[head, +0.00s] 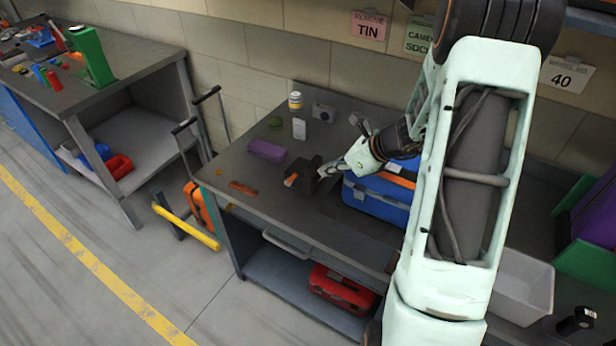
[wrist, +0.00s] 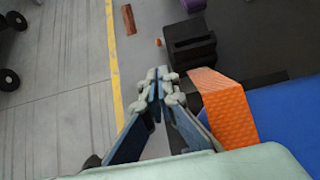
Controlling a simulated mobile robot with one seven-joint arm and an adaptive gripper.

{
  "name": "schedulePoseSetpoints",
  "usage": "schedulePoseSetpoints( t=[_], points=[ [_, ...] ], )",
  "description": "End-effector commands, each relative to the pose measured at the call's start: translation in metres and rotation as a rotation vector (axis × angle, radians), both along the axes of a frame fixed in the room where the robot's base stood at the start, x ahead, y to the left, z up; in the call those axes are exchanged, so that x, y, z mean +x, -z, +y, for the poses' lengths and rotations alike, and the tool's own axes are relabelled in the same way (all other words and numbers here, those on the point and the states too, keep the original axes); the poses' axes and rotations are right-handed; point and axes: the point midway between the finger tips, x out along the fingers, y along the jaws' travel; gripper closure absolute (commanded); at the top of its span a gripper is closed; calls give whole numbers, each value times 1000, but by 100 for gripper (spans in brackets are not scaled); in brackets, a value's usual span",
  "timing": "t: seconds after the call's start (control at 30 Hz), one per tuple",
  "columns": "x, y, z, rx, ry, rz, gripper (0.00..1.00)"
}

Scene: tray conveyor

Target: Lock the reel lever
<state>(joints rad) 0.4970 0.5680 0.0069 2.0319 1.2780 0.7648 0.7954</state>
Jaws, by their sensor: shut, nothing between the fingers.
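A dark block-shaped device (head: 306,176) stands on the workbench, with a small orange piece (head: 291,180) at its left side. I take this device for the reel, but cannot make out its lever clearly. In the wrist view the black device (wrist: 190,48) is beyond my fingertips and to their right, with the small orange piece (wrist: 158,42) beside it. My gripper (head: 328,169) is just right of the device in the head view. In the wrist view my gripper (wrist: 159,80) has its fingertips together and empty. I cannot tell whether they touch the device.
A blue case (head: 372,200) with an orange band stands right of the device, close to my gripper. A purple box (head: 267,150), a brown-orange strip (head: 242,188), a white bottle (head: 299,128) and a camera (head: 323,112) are on the bench. The front left benchtop is mostly clear.

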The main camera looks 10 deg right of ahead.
Motion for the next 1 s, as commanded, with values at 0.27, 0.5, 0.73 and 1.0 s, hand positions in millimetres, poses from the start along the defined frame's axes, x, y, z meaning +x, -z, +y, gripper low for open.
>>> schedulePoseSetpoints(
  t=[0.27, 0.5, 0.73, 1.0],
  points=[
    [1, 1, 1, -1, -1, -1, 100],
    [14, 21, 15, 1, -3, 1, 100],
    [34, 50, 35, 1, -4, 1, 100],
    [48, 69, 48, -1, -1, -1, 100]
  ],
)
